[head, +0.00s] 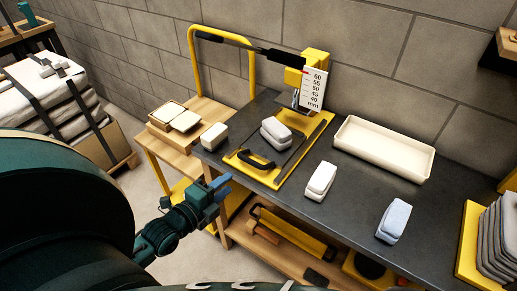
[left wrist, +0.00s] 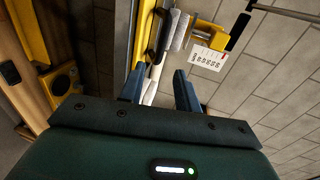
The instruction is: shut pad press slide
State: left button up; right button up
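The pad press (head: 316,62) stands at the back of the dark bench, with a white millimetre scale and a long black lever; it also shows in the left wrist view (left wrist: 204,32). Its slide (head: 287,160) has a yellow frame and a black handle (head: 257,160) at the front-left end. A pale pad (head: 276,132) sits on the slide, apparently in front of the press head. My left gripper (head: 222,186) is left of and below the handle, apart from it. In the left wrist view its blue fingers (left wrist: 160,90) are spread with nothing gripped. My right gripper is not in view.
White pads stand on the bench (head: 320,181) (head: 394,221) and at its left corner (head: 214,136). A cream tray (head: 384,150) lies at the back right. Grey pads (head: 497,240) are stacked at the right edge. A wooden side table (head: 170,155) adjoins on the left.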

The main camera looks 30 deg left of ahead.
aim_at(252, 161)
pick_arm(q)
jog(key=x, duration=1.1)
jog(key=shift+w+a+r, duration=0.1)
jog(key=shift+w, duration=0.75)
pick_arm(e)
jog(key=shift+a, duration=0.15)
pick_arm(q)
jog(key=shift+c, duration=0.2)
jog(key=c, duration=0.6)
grip_shut()
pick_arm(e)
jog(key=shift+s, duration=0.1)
